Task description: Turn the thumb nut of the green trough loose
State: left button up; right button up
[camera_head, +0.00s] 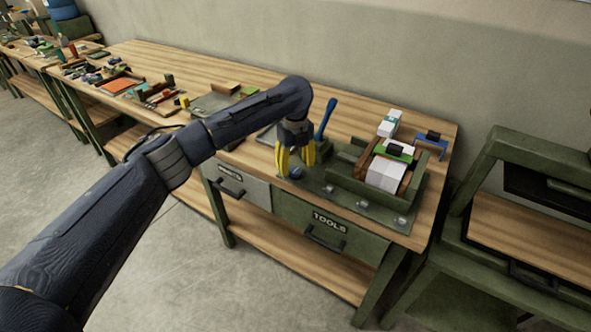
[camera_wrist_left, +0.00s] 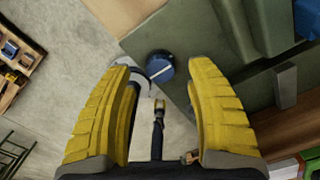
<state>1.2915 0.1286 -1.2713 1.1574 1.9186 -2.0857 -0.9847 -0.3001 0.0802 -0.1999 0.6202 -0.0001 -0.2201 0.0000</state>
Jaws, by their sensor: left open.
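The green trough (camera_head: 345,184) stands on a green base plate at the right end of the workbench. A blue round thumb nut (camera_head: 297,172) sits on the plate's left front part. My left gripper (camera_head: 296,166) is open with yellow fingers pointing down at the nut. In the left wrist view the blue nut (camera_wrist_left: 160,66) lies between the two fingertips, with gaps on both sides. Whether a finger touches it cannot be told. The trough's green wall (camera_wrist_left: 272,22) shows at the upper right there. My right gripper is not seen in the head view.
A white block of sheets (camera_head: 386,174) lies in the trough. A blue upright handle (camera_head: 326,118) stands close behind my gripper. A white and green box (camera_head: 390,123) stands behind the trough. Drawers, one labelled TOOLS (camera_head: 330,222), are below the bench front.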

pick_arm(q)
jog(key=shift+f, duration=1.15)
jog(key=shift+o, duration=0.2)
grip_shut()
